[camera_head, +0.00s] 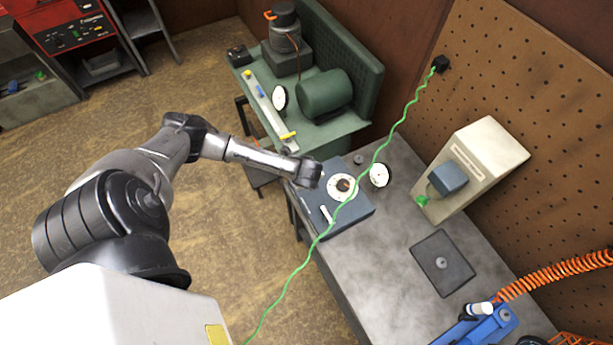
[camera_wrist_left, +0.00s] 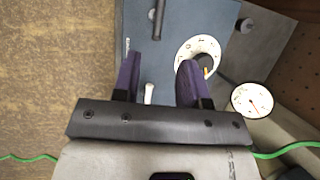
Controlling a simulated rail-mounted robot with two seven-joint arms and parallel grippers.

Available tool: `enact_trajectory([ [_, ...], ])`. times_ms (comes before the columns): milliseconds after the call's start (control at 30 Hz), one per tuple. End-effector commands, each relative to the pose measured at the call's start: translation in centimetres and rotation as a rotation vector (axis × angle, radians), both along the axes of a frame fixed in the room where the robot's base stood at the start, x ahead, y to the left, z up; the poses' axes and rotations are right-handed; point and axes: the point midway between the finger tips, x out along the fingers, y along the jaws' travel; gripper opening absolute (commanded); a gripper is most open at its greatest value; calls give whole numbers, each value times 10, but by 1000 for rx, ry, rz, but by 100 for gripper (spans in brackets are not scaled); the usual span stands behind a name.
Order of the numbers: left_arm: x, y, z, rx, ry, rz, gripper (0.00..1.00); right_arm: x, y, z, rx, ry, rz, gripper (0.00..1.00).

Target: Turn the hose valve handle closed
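A blue-grey box (camera_head: 345,208) on the bench carries a round white dial (camera_head: 341,187) and a short pale lever (camera_head: 327,214). In the left wrist view the box face (camera_wrist_left: 178,105) shows the dial (camera_wrist_left: 196,57), the pale lever (camera_wrist_left: 149,93) and a dark bar (camera_wrist_left: 157,22). I cannot tell which part is the hose valve handle. My left gripper (camera_head: 309,174) is above the box's far left edge. Its purple fingers (camera_wrist_left: 160,72) are open and spread apart, with nothing clearly held between them. My right gripper is not in view.
A round gauge (camera_head: 379,175), a beige box (camera_head: 471,168) and a dark plate (camera_head: 442,263) are on the bench. An orange coiled hose (camera_head: 555,272) and blue tool (camera_head: 489,329) lie at lower right. A green machine (camera_head: 326,93) stands behind.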

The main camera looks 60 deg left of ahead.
Motion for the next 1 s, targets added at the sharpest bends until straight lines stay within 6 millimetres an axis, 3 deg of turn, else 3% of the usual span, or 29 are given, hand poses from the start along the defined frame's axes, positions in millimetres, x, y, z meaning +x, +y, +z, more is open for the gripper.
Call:
enact_trajectory([
  [267,-3,-5,11,-1,0,-1,39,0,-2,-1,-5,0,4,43],
  [1000,-3,-5,12,-5,-9,21,39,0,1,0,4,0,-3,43],
])
